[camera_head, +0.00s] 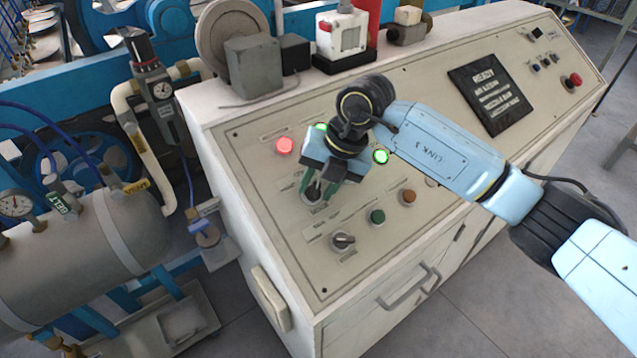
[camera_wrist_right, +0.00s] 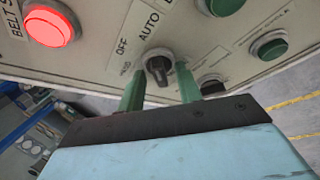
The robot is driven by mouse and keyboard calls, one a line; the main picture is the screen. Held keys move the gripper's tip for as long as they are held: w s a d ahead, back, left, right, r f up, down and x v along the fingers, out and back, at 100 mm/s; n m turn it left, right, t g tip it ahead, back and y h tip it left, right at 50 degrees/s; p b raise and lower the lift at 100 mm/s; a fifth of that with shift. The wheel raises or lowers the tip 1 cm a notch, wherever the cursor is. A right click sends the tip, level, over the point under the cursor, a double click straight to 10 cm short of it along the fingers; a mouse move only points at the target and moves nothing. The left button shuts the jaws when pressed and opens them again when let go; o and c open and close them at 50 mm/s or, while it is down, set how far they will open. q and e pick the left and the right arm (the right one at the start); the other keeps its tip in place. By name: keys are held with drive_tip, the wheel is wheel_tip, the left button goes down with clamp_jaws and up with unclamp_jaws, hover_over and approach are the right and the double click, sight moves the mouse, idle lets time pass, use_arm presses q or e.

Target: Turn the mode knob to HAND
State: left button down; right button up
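The mode knob is a dark selector (camera_wrist_right: 158,68) on a pale round base, set in the sloping console panel. Labels reading OFF and AUTO are beside it in the right wrist view. In the head view the knob (camera_head: 311,197) is partly hidden by my right gripper. My right gripper (camera_head: 317,187) has green fingers and points down at the panel. In the wrist view its fingers (camera_wrist_right: 160,88) stand apart on either side of the knob, with a gap visible on both sides. My left gripper is not in view.
A lit red lamp (camera_head: 284,145) and a lit green lamp (camera_head: 381,156) are near the gripper. A drawer handle (camera_head: 409,287) projects from the front.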

drive_tip(key=shift+c, duration=0.2)
drive_tip(key=c, duration=0.6)
